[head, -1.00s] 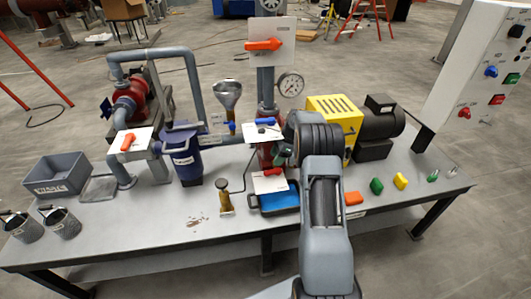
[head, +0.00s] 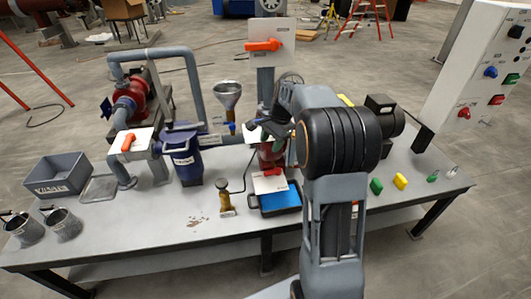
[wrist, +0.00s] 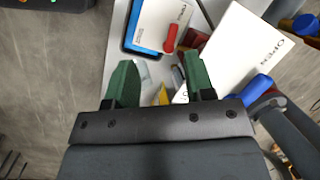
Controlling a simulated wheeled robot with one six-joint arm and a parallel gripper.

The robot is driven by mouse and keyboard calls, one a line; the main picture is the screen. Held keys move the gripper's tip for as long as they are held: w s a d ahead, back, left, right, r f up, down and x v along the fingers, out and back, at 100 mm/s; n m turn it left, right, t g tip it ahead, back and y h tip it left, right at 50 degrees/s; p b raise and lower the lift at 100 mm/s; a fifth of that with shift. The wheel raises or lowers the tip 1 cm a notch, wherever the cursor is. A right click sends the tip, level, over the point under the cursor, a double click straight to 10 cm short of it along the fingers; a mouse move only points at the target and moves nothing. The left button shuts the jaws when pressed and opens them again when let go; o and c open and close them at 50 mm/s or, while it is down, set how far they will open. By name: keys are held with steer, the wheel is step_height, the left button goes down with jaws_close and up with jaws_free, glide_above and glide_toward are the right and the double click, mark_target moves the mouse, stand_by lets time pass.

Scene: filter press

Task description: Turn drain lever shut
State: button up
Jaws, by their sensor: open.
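The drain lever is a small red handle (head: 272,171) on a white plate (head: 268,184) above the blue tray (head: 281,199). In the wrist view the red handle (wrist: 171,38) lies across the plate (wrist: 165,18), which carries printed words too small to read surely here. My gripper (head: 262,132) is above and behind the red handle in the head view, apart from it. Its two green fingers (wrist: 160,78) are spread with nothing gripped between them. A second white plate marked OPEN (wrist: 230,52), with a blue handle (wrist: 254,89), is close to the right finger.
A yellow-brown hand pump (head: 226,200) stands left of the tray. An orange lever (head: 264,45) is on an upper plate.

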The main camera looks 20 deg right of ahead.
steer(key=s+a+r+n+h, duration=0.1)
steer(key=s+a+r+n, duration=0.2)
steer(key=s, duration=0.6)
steer(key=shift+a+r+n+t, duration=0.4)
steer(key=shift+a+n, duration=0.9)
steer(key=shift+a, duration=0.05)
